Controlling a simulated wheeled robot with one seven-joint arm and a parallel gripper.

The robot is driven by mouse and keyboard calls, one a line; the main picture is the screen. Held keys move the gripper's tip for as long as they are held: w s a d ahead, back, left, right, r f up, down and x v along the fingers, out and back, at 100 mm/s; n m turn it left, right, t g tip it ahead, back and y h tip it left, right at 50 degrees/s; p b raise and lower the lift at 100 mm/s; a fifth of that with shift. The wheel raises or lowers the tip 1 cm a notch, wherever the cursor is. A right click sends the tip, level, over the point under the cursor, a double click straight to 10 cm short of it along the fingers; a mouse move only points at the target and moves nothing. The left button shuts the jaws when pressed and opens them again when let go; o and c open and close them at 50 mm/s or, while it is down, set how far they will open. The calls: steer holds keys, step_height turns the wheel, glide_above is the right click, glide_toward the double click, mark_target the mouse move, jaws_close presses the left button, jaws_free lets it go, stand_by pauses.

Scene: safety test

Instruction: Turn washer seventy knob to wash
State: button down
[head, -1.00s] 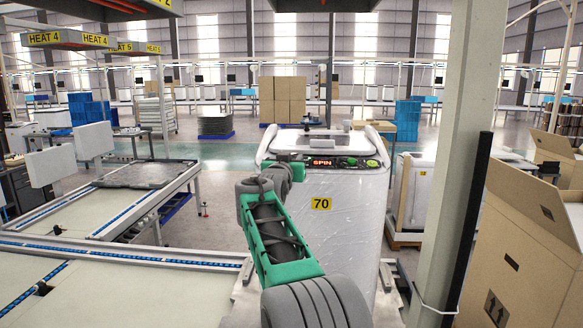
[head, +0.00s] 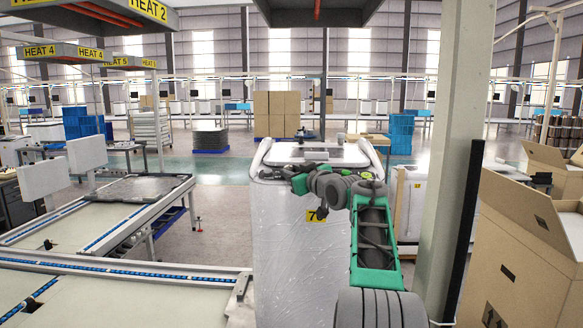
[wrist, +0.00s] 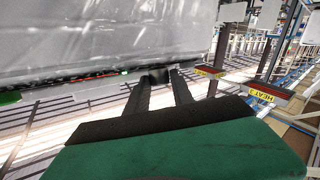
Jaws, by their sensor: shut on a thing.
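Washer 70 (head: 278,250) is a white, wrapped machine standing upright in the middle of the head view. Its yellow number label (head: 312,215) is partly covered by my arm. The knob's pointing direction cannot be read.
A conveyor table (head: 120,297) lies at the left. A pale column (head: 445,150) and an open cardboard box (head: 525,240) stand at the right. Another wrapped machine (head: 409,205) is behind my arm.

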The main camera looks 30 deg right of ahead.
steer(key=shift+n+y, duration=0.3)
steer(key=c, duration=1.1)
jaws_free()
